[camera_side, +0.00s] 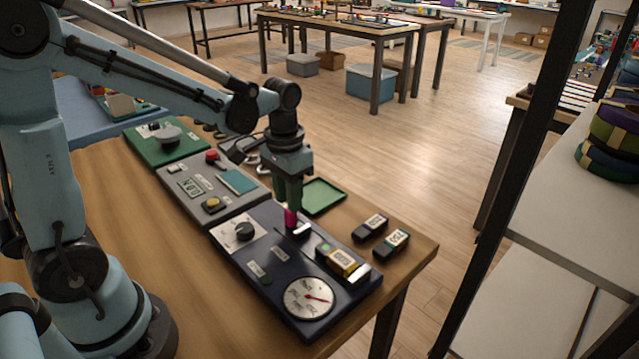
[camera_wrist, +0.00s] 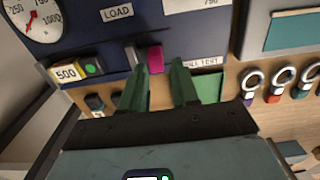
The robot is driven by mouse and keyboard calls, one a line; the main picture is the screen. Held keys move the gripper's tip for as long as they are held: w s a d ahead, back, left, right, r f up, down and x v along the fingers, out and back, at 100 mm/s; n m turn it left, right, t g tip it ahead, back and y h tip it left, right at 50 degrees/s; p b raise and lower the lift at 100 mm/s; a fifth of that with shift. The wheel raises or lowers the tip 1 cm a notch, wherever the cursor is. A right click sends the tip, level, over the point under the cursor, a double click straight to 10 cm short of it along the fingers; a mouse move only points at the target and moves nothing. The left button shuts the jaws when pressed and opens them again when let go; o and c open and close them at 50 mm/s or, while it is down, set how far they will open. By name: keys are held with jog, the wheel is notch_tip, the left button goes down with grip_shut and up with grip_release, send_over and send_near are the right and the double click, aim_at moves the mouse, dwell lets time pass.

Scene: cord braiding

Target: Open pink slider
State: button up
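The pink slider (camera_side: 291,218) is a small upright pink knob near the far edge of the dark blue panel (camera_side: 262,293). In the wrist view the pink slider (camera_wrist: 155,59) stands just beyond my fingertips, with a pale grey strip close to its left. My gripper (camera_side: 289,203) points down over the slider and hides its upper part in the side view. In the wrist view my gripper (camera_wrist: 157,72) has its two green fingers apart, with the slider lined up between them. I see no finger touching it; contact cannot be told.
The panel also bears a black knob (camera_side: 244,231), a round dial (camera_side: 309,298) and a yellow "500" block (camera_side: 343,262). Two labelled blocks (camera_side: 391,243) and a green tray (camera_side: 322,196) lie beside it. A grey panel (camera_side: 208,190) adjoins it. Cable loops (camera_wrist: 253,80) lie nearby.

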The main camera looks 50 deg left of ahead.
notch_tip(320, 180, up, 8)
jog(key=shift+r, duration=0.2)
dwell(0.5)
jog(key=t, duration=0.7)
send_near(286, 212)
jog(key=shift+w+d+r, duration=0.2)
jog(key=shift+d+r, duration=0.15)
jog(key=shift+d, duration=0.3)
jog(key=shift+w+d+r, duration=0.15)
jog(key=shift+d+r, duration=0.2)
jog(key=shift+d, duration=0.25)
